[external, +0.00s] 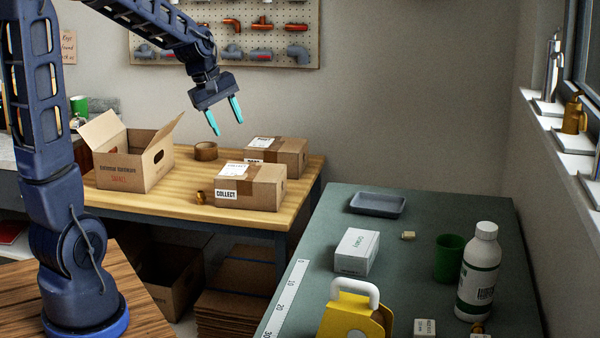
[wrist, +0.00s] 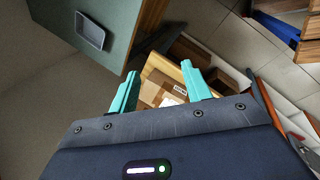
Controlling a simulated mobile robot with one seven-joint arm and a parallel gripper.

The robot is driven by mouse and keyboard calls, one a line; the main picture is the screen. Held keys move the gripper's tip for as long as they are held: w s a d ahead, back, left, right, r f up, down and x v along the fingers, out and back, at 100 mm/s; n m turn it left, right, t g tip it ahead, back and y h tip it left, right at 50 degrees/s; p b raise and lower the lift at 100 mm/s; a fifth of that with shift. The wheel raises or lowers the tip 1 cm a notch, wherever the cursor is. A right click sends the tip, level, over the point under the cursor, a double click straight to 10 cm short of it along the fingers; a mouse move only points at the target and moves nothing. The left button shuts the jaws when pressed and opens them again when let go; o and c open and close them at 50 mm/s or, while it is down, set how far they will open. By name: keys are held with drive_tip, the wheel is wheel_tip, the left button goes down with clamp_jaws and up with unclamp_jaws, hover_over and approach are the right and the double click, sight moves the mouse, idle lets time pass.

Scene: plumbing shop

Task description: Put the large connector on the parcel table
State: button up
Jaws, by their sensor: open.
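The parcel table (external: 290,206) is the wooden table at the back, holding taped parcels and an open carton. A small brass fitting (external: 200,197) lies on it, just left of the front parcel marked COLLECT (external: 250,187); it may be the large connector, but I cannot tell for sure. Another brass piece (external: 478,328) is partly visible at the front of the green bench. My gripper (external: 224,117) is open and empty, raised above the parcel table. In the wrist view its teal fingers (wrist: 165,92) are apart, with parcels far below between them.
The open carton (external: 130,165), a tape roll (external: 206,151) and a rear parcel (external: 280,152) take up table space. The green bench (external: 400,215) holds a grey tray (external: 377,204), a white box (external: 357,251), a green cup (external: 449,258) and a bottle (external: 478,275).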

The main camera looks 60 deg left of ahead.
drive_tip(key=s+d+r+m, duration=0.2)
drive_tip(key=s+d+m, duration=0.6)
drive_tip(key=s+d, duration=0.1)
drive_tip(key=s+d+r+m, duration=0.2)
drive_tip(key=s+d+m, duration=0.6)
drive_tip(key=s, duration=0.4)
drive_tip(key=shift+d+r+m+y, duration=0.25)
drive_tip(key=shift+d+m+y, duration=0.15)
drive_tip(key=shift+m, duration=0.1)
